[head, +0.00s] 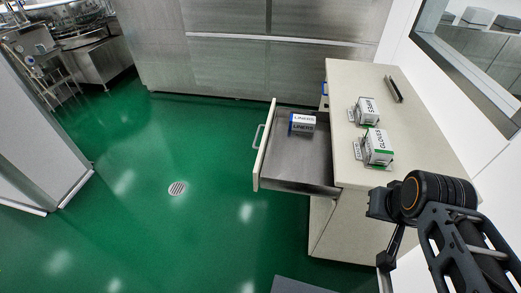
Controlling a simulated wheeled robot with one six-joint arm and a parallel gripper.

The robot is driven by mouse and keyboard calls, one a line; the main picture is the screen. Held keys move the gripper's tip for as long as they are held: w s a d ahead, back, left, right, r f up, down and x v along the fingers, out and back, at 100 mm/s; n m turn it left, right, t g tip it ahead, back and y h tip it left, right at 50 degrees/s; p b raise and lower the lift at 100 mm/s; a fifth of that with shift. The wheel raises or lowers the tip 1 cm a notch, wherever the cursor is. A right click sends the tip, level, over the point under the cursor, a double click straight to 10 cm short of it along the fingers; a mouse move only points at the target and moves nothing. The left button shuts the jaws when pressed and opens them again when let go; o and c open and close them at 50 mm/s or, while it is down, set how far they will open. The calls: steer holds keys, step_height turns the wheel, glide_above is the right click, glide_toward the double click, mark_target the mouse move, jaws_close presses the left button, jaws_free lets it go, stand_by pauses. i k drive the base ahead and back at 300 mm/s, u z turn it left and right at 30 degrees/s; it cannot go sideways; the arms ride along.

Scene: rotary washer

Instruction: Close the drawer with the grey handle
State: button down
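The drawer (264,146) with the grey handle (256,136) is pulled well out from the left side of the pale cabinet (343,86). Its metal inside shows, and a box marked LINERS (303,123) lies in it towards the far side. The handle is on the drawer's pale front, facing left.
A blue handle (325,88) shows on the cabinet beyond the open drawer. Boxes marked WIPES (367,109) and GLOVES (378,146) and a dark bar (394,89) are on the cabinet top. The green floor (190,230) left of the drawer is clear, with a drain (177,188).

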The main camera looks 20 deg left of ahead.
mark_target(290, 161)
steer(key=u, duration=1.95)
steer(key=i, duration=1.3)
steer(key=z, duration=1.5)
steer(key=k, duration=0.4)
steer(key=u, duration=2)
steer(key=i, duration=0.15)
steer(key=z, duration=0.75)
steer(key=i, duration=0.65)
steer(key=z, duration=0.3)
